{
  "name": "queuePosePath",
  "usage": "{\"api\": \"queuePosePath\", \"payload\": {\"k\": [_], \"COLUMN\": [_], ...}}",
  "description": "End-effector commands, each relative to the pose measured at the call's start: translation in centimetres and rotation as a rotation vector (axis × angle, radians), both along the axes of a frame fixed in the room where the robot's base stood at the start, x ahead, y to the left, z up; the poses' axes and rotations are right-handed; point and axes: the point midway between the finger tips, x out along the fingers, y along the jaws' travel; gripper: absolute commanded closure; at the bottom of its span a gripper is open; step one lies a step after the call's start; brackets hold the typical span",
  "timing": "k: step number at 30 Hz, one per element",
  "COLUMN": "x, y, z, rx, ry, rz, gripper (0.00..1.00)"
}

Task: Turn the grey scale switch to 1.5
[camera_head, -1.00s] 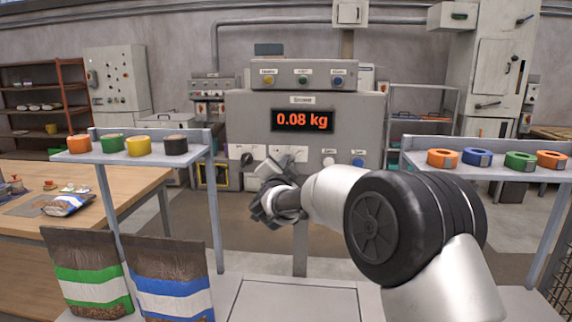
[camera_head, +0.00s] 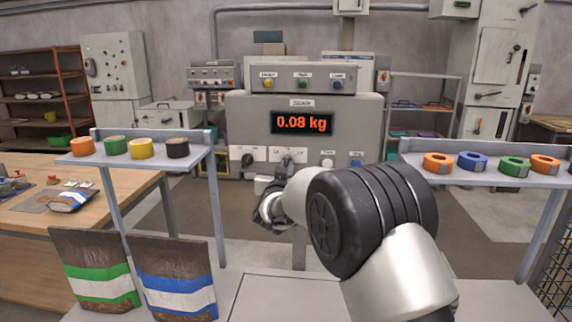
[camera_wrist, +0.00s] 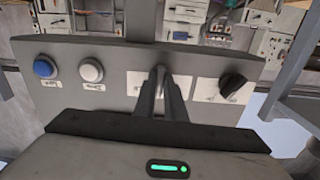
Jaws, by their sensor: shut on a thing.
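The grey scale switch (camera_wrist: 158,76) sits on a white label plate in the lower row of the scale panel (camera_head: 352,118). My gripper (camera_wrist: 166,88) is shut on it, with the fingers on both sides of its handle. In the head view, my gripper (camera_head: 285,170) reaches up to the panel and covers most of the switch. The fingers hide much of the plate's markings, so I cannot read the setting. The red display (camera_head: 302,122) reads 0.08 kg.
A black knob (camera_head: 247,160) is beside the switch, on the left in the head view. A white button (camera_head: 328,161) and blue button (camera_head: 357,161) are on the other side. Shelves with tape rolls (camera_head: 473,161) flank the panel; two bags (camera_head: 98,283) stand front left.

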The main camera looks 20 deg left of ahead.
Motion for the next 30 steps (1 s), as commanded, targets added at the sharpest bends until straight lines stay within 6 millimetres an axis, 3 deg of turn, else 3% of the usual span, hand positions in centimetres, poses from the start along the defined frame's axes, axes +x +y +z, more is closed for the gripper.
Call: {"api": "queuePosePath", "payload": {"k": [19,20,23,30], "x": [-0.02,-0.03,-0.02,-0.01], "y": [0.03,0.03,0.03,0.01], "z": [-0.05,-0.05,-0.05,-0.03], "rx": [-0.055,-0.054,-0.054,-0.054], "ry": [-0.013,-0.013,-0.013,-0.013], "rz": [0.000,0.000,0.000,0.000], "gripper": [1.00,0.88,0.71,0.71]}}
